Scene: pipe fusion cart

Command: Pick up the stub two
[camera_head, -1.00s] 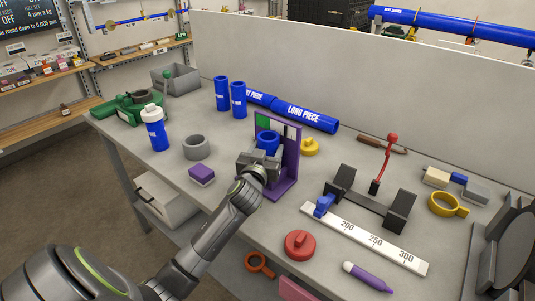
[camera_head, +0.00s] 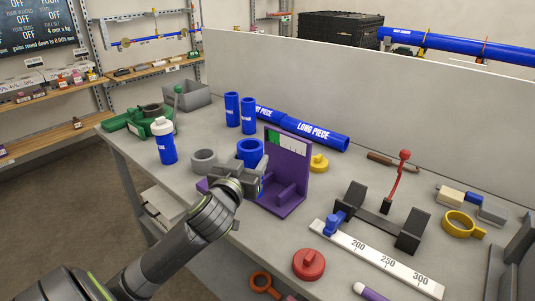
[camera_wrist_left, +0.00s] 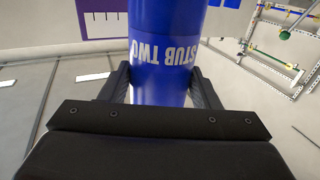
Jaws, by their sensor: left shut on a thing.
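Stub two (camera_head: 250,151) is a blue pipe piece. In the left wrist view the blue pipe (camera_wrist_left: 160,55) bears the white letters "STUB TWO". My left gripper (camera_head: 246,176) is shut on it, with one dark finger on each side of the pipe (camera_wrist_left: 162,88). In the head view the stub's ring-like open top shows above the gripper, and its lower part is hidden behind the gripper. It is left of the purple stand (camera_head: 289,178). My right gripper is not in view.
Two blue upright pipes (camera_head: 240,112) and the long piece (camera_head: 318,132) stand and lie behind. A grey ring (camera_head: 204,160), blue bottle (camera_head: 165,140) and green tool (camera_head: 143,119) are at the left. A black clamp with red lever (camera_head: 392,190) and ruler (camera_head: 378,262) are at the right.

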